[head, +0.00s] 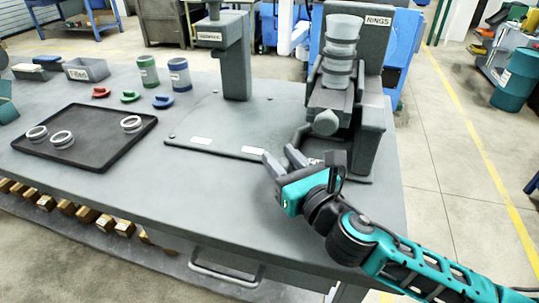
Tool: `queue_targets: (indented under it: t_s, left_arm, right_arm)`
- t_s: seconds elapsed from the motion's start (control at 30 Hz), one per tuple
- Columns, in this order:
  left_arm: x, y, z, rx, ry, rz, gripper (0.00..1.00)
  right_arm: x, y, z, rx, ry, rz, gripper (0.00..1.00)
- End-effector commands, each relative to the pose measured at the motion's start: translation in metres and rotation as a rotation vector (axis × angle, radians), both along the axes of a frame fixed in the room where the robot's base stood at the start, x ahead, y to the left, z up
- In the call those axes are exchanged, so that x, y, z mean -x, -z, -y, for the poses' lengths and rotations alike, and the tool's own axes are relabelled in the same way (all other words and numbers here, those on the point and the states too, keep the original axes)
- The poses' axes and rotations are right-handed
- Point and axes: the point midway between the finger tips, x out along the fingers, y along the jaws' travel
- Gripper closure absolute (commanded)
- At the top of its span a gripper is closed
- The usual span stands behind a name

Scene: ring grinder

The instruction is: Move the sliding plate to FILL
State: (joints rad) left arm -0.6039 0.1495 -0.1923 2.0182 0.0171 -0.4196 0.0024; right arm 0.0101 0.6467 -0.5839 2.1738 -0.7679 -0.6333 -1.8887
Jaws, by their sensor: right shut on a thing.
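The grinder stands on the grey table, with a flat base plate (215,125) and a post (236,60). Two small white labels (253,151) lie along the base plate's front edge; their print is too small to read.
A black tray (95,160) with several metal rings lies at the left. Behind it are three coloured clips (130,96), two jars (180,75) and a grey Filters bin (86,70). The table's front edge is close below my right gripper.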

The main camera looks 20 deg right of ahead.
Motion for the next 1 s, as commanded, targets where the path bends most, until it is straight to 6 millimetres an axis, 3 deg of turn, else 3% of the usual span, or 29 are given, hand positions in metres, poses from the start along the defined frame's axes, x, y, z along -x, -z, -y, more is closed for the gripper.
queue_targets:
  t_s: [0.37,0.4,0.6,1.0]
  left_arm:
    - [0.001,0.002,-0.002,-0.004,-0.003,-0.004,0.57]
    - [0.001,0.002,-0.002,-0.004,-0.003,-0.003,0.57]
    - [0.002,0.002,-0.001,-0.002,-0.003,-0.006,0.57]
    - [0.002,0.003,0.0,0.001,-0.002,-0.005,0.57]
  right_arm:
    - [0.006,0.001,0.009,0.003,0.002,-0.004,1.0]
    - [0.006,0.001,0.009,0.003,0.002,-0.004,0.59]
    - [0.006,0.0,0.009,0.003,0.001,-0.003,0.4]
    - [0.014,0.002,0.01,0.002,-0.001,-0.005,0.39]
